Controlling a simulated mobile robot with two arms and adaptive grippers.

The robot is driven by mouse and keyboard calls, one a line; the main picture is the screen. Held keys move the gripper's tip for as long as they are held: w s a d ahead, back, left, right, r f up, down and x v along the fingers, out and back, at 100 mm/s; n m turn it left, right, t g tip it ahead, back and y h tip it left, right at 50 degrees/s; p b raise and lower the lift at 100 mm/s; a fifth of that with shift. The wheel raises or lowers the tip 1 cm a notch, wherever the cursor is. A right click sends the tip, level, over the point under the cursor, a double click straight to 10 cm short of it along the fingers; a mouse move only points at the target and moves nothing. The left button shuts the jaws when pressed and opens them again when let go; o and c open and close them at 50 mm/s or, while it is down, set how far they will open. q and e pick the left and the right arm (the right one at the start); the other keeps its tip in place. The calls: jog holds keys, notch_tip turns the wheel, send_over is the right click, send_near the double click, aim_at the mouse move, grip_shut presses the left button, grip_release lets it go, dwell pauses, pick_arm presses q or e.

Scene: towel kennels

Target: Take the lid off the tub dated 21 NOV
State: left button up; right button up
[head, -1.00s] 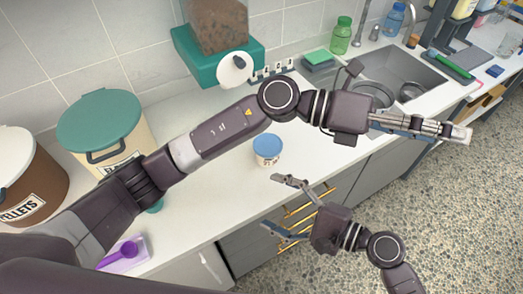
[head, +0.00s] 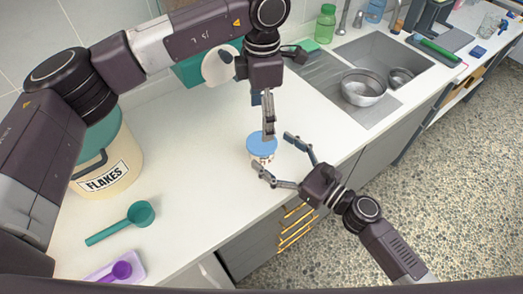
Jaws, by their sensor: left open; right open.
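A small white tub (head: 263,158) with a blue lid (head: 258,147) stands upright on the white counter. The lid is on the tub. The tub's date cannot be read from here. My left gripper (head: 267,134) is open and points down over the lid, its near finger covering part of the lid; I cannot tell if it touches. My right gripper (head: 274,153) is open at the tub's lower right, one finger on each side of the tub, apparently not closed on it.
A FLAKES bin (head: 106,176) stands at the left. A teal scoop (head: 139,214) and a purple scoop (head: 121,270) on a tray lie near the front left. A sink with metal bowls (head: 362,88) is at the upper right. The counter left of the tub is clear.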

aim_at(252, 136)
jog(key=shift+x, duration=2.25)
jog(key=c, duration=1.7)
pick_arm(q)
jog(key=shift+o, duration=0.7)
pick_arm(e)
jog(key=shift+c, duration=0.6)
pick_arm(q)
jog(key=m, duration=0.1)
jog(key=r+m, duration=0.1)
jog(key=m, duration=0.2)
jog(key=shift+r+m, duration=0.4)
notch_tip(252, 136, down, 10)
jog(key=m, duration=0.6)
jog(key=shift+r, duration=0.1)
jog(key=shift+c, duration=0.4)
